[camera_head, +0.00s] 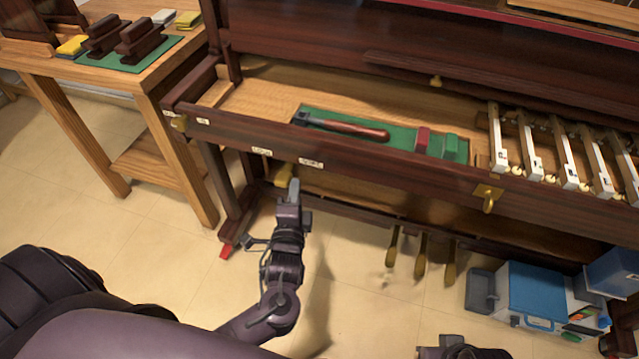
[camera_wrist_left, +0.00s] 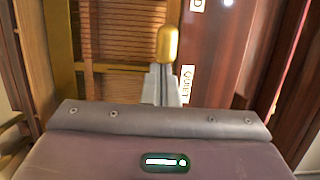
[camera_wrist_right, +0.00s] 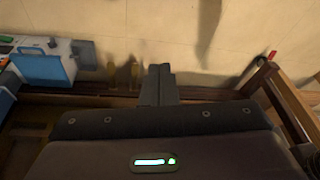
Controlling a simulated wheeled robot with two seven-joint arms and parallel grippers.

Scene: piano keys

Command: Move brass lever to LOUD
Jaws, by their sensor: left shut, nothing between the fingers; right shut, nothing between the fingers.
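The brass lever's knob (camera_head: 283,173) sticks out below the piano's front rail, between the LOUD label (camera_head: 262,152) and the QUIET label (camera_head: 311,164). My left gripper (camera_head: 294,188) is shut and empty, right beside the knob on its QUIET side. In the left wrist view the knob (camera_wrist_left: 168,44) is just beyond the shut fingertips (camera_wrist_left: 164,72), with the QUIET label (camera_wrist_left: 187,82) to the right. I cannot tell whether they touch. My right gripper (camera_wrist_right: 158,85) is shut and empty above the floor area, away from the lever.
A green tray (camera_head: 398,138) with a wooden-handled tool (camera_head: 345,128) lies in the piano above. Several key levers (camera_head: 530,150) and a brass hook (camera_head: 488,198) are to the right. A blue case (camera_head: 537,290) stands on the floor. A wooden table (camera_head: 160,75) is at left.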

